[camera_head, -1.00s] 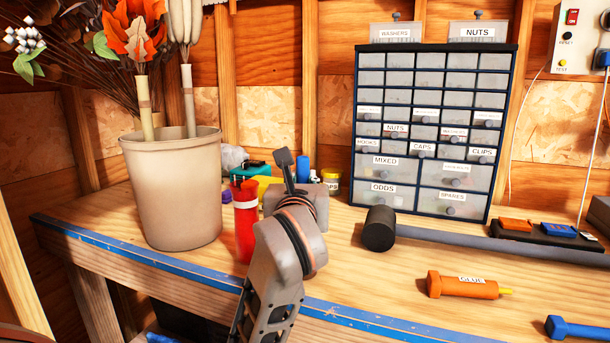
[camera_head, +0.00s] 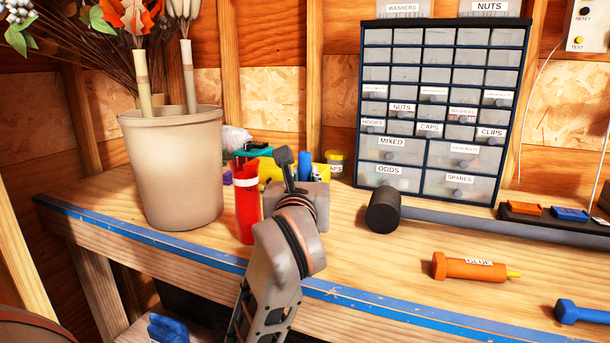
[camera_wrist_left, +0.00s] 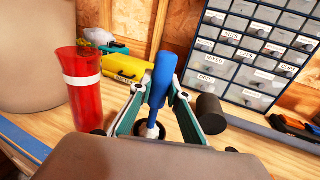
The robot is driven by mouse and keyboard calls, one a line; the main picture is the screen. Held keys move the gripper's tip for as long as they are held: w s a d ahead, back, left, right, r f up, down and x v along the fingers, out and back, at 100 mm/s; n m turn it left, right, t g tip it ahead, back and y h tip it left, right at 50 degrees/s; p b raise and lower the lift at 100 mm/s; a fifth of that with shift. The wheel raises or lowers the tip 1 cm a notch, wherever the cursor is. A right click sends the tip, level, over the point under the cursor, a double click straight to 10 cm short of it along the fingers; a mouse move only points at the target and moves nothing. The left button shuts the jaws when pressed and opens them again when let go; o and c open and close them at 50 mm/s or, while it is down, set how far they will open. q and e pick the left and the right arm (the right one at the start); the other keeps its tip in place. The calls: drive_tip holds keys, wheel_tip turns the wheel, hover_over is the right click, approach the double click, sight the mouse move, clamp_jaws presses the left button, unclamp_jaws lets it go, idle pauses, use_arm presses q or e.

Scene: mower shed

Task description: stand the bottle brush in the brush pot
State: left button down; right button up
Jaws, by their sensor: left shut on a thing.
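My left gripper (camera_head: 295,172) is over the bench behind the red cylinder. In the left wrist view, its fingers (camera_wrist_left: 158,94) are shut on an upright, slightly tilted blue handle (camera_wrist_left: 161,75), which I take as the bottle brush. A pale stem and a dark round part show below the handle; the lower end is mostly hidden by my gripper. The handle's top shows in the head view (camera_head: 304,165). A red cylinder with a white band (camera_head: 247,205), perhaps the brush pot, stands just left of the gripper, apart from it. It also shows in the wrist view (camera_wrist_left: 84,90). Its inside is hidden.
A large beige pot (camera_head: 172,180) with dried flowers stands at left. A drawer cabinet (camera_head: 445,110) stands behind, with a dark cylinder (camera_head: 383,212) before it. A yellow container (camera_wrist_left: 125,70) lies behind. An orange glue tube (camera_head: 470,267) lies at front right. The bench has a blue edge.

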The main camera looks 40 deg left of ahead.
use_arm(q)
drive_tip(key=c, duration=1.8)
unclamp_jaws()
drive_tip(key=shift+c, duration=0.2)
wheel_tip(320, 180, up, 10)
